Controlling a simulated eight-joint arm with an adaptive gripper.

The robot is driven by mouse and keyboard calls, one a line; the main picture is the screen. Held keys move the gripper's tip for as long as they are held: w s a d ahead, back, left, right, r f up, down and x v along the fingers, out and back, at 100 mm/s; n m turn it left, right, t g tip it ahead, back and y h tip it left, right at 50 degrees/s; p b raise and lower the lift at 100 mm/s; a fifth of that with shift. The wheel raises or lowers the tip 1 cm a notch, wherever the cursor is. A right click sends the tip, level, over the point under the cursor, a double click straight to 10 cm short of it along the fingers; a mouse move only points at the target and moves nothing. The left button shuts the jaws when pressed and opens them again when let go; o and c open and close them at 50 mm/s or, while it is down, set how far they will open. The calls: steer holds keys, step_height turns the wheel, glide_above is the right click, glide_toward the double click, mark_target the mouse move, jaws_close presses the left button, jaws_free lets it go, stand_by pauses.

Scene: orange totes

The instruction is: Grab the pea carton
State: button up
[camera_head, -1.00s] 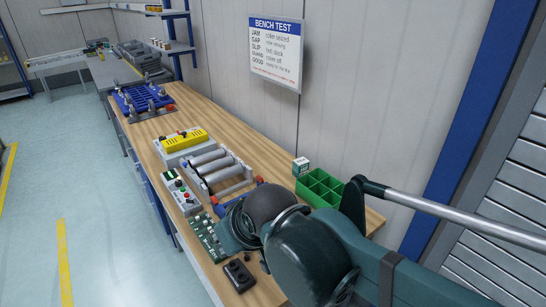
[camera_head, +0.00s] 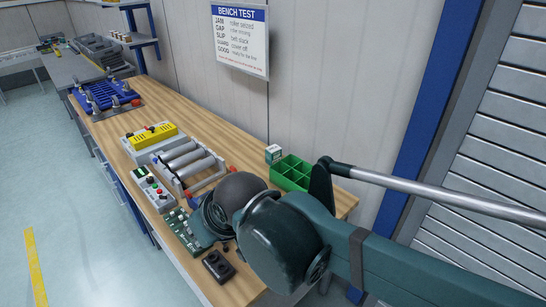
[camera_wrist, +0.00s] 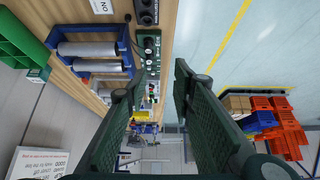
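A small white-and-green carton (camera_head: 273,153), likely the pea carton, stands on the wooden bench against the left end of a green divided bin (camera_head: 292,175). Its label is too small to read. In the wrist view a small white-and-green carton (camera_wrist: 39,75) shows at the left edge beside the green bin (camera_wrist: 18,45). My gripper (camera_wrist: 158,80) is open, with two dark green fingers well apart and nothing held between them. It points along the bench, with the carton off to its left. In the head view my arm's dark links hide the gripper.
The wooden bench (camera_head: 250,153) holds a roller unit (camera_head: 188,163), a yellow-topped box (camera_head: 152,137), a control box (camera_head: 152,189), a circuit board (camera_head: 188,232) and a black block (camera_head: 218,266). A wall rises behind the carton and bin. Orange totes (camera_wrist: 285,125) stand far off.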

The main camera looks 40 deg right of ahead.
steer(key=o, duration=0.8)
steer(key=shift+c, duration=0.2)
steer(key=n+g+h+b, duration=0.6)
steer(key=n+g+h, duration=0.2)
steer(key=n+h, duration=0.7)
glide_above(269, 150)
steer(key=a, duration=0.1)
step_height(269, 150, down, 16)
steer(key=n+y, duration=0.2)
steer(key=shift+d+f, duration=0.25)
steer(key=shift+d, duration=0.25)
